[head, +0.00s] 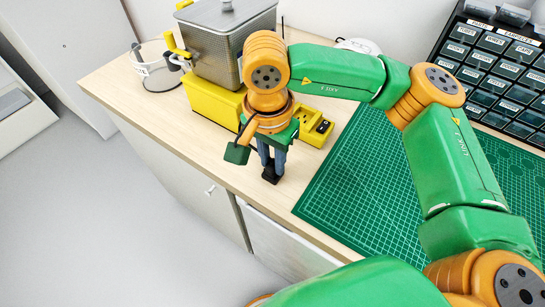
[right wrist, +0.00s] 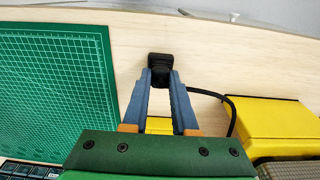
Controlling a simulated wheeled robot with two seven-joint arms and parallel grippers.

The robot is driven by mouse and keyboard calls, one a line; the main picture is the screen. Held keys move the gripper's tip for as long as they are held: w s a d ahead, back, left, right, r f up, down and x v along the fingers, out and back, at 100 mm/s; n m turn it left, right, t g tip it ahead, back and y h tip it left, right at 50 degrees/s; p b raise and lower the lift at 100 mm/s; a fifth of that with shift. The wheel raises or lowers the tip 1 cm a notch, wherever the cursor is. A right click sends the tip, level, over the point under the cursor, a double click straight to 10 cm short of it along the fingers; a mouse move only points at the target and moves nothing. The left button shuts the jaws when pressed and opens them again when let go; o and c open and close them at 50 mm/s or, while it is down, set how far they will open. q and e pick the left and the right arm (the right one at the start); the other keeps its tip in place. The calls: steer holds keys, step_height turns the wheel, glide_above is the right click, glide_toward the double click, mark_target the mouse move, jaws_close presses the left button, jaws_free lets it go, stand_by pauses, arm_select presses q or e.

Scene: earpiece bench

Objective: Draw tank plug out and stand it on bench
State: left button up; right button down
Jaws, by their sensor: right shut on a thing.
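The black tank plug (head: 271,174) is between the fingertips of my right gripper (head: 272,160), over the bare wood near the bench's front edge. In the right wrist view the plug (right wrist: 160,68) shows at the tips of the two blue-grey fingers (right wrist: 161,82), which are shut on it. Whether its lower end touches the bench is not clear. A black cord (right wrist: 228,104) curves round beside the fingers. The metal tank (head: 222,50) stands on a yellow base (head: 212,100) behind and left of the gripper. The yellow socket block (head: 317,126) lies behind and right, partly hidden by my wrist.
A green cutting mat (head: 375,205) covers the bench (head: 140,92) to the right. A black rack of labelled small bins (head: 495,70) stands at the back right. A white ring-shaped holder (head: 150,65) is left of the tank. Bare wood surrounds the plug.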

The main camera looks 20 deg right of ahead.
mark_target(271, 166)
steer(key=shift+s+f+b, duration=0.1)
steer(key=shift+b, duration=0.2)
stand_by(0.6)
steer(key=c, duration=0.6)
jaws_free()
steer(key=r, duration=0.7)
steer(key=shift+s+a+b, duration=0.1)
steer(key=shift+a+b, duration=0.15)
steer(key=shift+b, duration=0.05)
